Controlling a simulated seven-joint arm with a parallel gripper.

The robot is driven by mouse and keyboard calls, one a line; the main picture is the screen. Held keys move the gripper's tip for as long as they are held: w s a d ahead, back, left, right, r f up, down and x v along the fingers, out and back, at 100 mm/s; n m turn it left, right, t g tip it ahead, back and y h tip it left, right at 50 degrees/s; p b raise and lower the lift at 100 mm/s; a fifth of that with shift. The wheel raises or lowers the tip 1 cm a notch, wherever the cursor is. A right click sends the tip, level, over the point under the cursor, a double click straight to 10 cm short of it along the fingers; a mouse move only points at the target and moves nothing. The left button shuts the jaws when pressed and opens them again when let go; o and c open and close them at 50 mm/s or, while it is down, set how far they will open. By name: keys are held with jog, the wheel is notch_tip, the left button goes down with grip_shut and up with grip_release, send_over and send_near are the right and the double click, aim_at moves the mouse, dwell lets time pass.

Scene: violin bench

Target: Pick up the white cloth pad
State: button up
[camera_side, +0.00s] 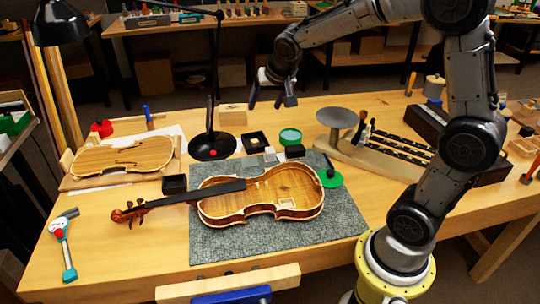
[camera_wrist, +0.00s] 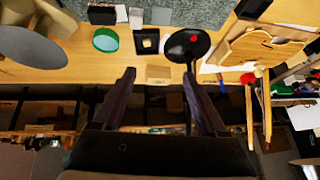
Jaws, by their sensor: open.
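A small whitish square, which looks like the white cloth pad (camera_side: 270,154), lies at the back edge of the grey mat, just behind the violin (camera_side: 295,182). In the wrist view two small pale squares lie side by side at the top; the whiter left one looks like the pad (camera_wrist: 136,17), and the other is a greyer square (camera_wrist: 161,16). My gripper (camera_side: 270,98) is open and empty, high above the back edge of the bench. In the wrist view its fingers (camera_wrist: 158,75) are spread, well apart from the pad.
A black box (camera_side: 295,152), a green tin (camera_side: 290,136) and a black tray (camera_side: 255,142) stand close around the pad. A lamp with a round black base (camera_side: 212,146) rises to the left. A wooden block (camera_side: 233,115) lies near the back edge.

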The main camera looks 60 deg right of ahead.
jog(key=w+d+f+g, duration=0.2)
jog(key=d+f, duration=0.2)
jog(key=f, duration=0.3)
send_near(270, 151)
jog(key=shift+m+g, duration=0.4)
jog(key=x, duration=0.4)
jog(key=shift+w+d, duration=0.1)
jog(key=shift+w, duration=0.1)
jog(key=shift+x, duration=3.1)
jog(key=shift+w, duration=0.15)
grip_shut()
